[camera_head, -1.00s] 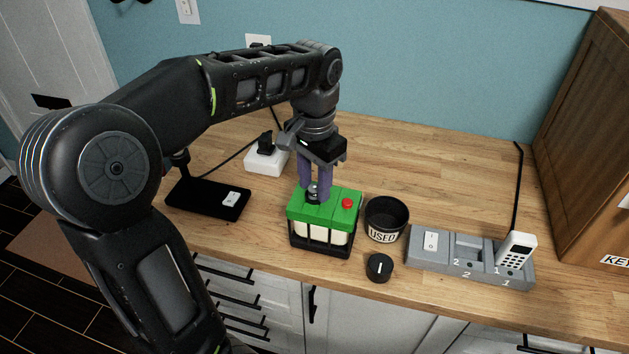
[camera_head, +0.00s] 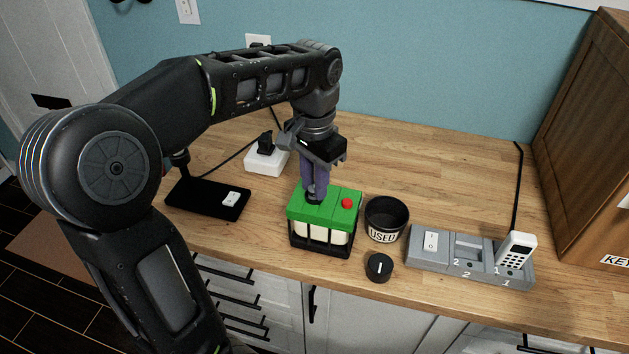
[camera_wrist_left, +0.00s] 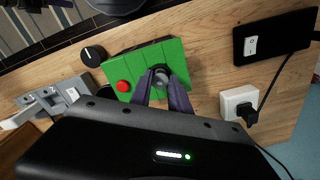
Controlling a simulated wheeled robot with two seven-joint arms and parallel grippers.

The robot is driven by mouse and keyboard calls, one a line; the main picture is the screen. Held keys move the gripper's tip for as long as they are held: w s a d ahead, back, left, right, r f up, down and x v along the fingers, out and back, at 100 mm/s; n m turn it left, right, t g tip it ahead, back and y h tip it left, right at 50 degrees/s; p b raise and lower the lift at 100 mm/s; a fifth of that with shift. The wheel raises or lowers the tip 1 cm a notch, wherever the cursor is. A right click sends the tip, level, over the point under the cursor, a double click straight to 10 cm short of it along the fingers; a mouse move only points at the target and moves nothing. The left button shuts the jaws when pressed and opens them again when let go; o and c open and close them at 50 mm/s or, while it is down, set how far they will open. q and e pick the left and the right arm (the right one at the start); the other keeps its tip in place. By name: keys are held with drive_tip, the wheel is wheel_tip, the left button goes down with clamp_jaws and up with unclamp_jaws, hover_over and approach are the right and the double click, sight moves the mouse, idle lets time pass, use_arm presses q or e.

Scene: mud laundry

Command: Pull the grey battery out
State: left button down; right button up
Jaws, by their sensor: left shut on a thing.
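A box with a green top (camera_head: 325,206) and cream sides sits in a black frame on the wooden counter. A small dark grey piece (camera_wrist_left: 161,71), which seems to be the grey battery, stands at the green top, with a black part around its foot. My left gripper (camera_head: 316,190) points straight down over the left part of the green top. Its purple fingers are shut on the grey piece and hide most of it in the head view. A red round cap (camera_head: 347,203) sits on the right part of the green top. My right gripper is not in view.
A black cup marked USED (camera_head: 386,219) stands just right of the box, with a black knob (camera_head: 379,267) in front. A grey dock (camera_head: 468,258) holds a white handset (camera_head: 516,251). A black pad (camera_head: 208,199) and a white socket block (camera_head: 266,160) lie left.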

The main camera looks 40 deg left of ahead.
use_arm(q)
drive_tip(key=shift+r, duration=0.15)
idle(0.4)
drive_tip(key=shift+r+p, duration=2.35)
drive_tip(key=shift+r, duration=1.75)
